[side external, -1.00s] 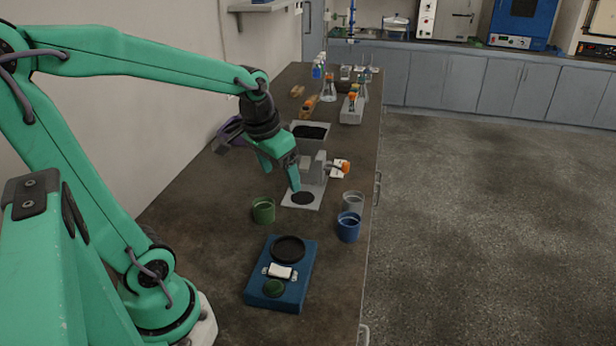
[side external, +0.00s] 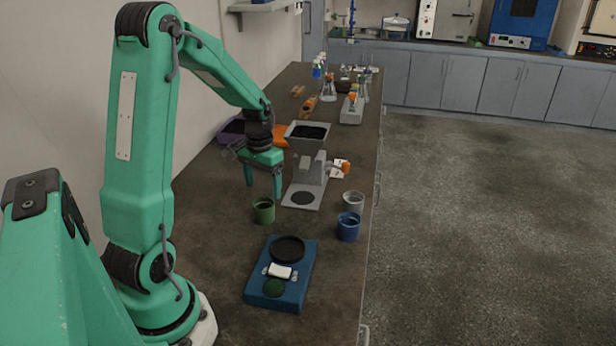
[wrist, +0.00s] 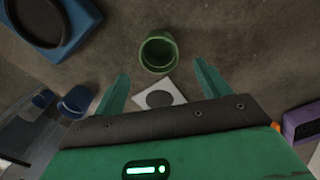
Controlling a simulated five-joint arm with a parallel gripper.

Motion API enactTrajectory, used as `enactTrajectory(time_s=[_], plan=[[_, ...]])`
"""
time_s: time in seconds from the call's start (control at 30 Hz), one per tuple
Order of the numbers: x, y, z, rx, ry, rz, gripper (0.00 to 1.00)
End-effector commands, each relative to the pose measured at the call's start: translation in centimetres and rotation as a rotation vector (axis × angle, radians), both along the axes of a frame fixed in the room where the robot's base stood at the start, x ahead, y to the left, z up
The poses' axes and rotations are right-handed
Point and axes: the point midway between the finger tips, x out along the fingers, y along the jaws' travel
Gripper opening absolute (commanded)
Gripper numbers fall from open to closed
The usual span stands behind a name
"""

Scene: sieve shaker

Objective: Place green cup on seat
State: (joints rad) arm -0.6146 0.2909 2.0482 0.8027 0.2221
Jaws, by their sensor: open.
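The green cup (side external: 264,211) stands upright and looks empty on the dark bench, left of a grey hopper stand. It also shows in the wrist view (wrist: 158,52), top centre. My gripper (side external: 263,190) is open and empty, with both fingers pointing down, above and just behind the cup. In the wrist view my gripper (wrist: 160,72) has the cup between and ahead of its fingers, apart from them. A dark round seat (side external: 302,198) lies bare on the stand's pale base plate (side external: 292,190). It shows between the fingers in the wrist view (wrist: 160,99).
A blue device (side external: 256,285) with a black ring (side external: 288,249) stands in front of the cup. A blue cup (side external: 348,228) and a grey cup (side external: 353,202) stand at right. A hopper (side external: 307,136) rises behind the plate. A purple tray (side external: 232,130) lies near the wall.

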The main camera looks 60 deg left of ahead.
Motion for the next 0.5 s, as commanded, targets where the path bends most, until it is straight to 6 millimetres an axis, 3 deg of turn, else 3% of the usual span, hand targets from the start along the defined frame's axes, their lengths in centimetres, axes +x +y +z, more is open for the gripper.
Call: enactTrajectory(time_s=[0.17, 0.5], plan=[[0.0, 0.0, -0.2, 0.000, 0.001, 0.000, 0.75], [-0.1, 0.0, -2.6, -0.001, 0.002, 0.000, 0.75]])
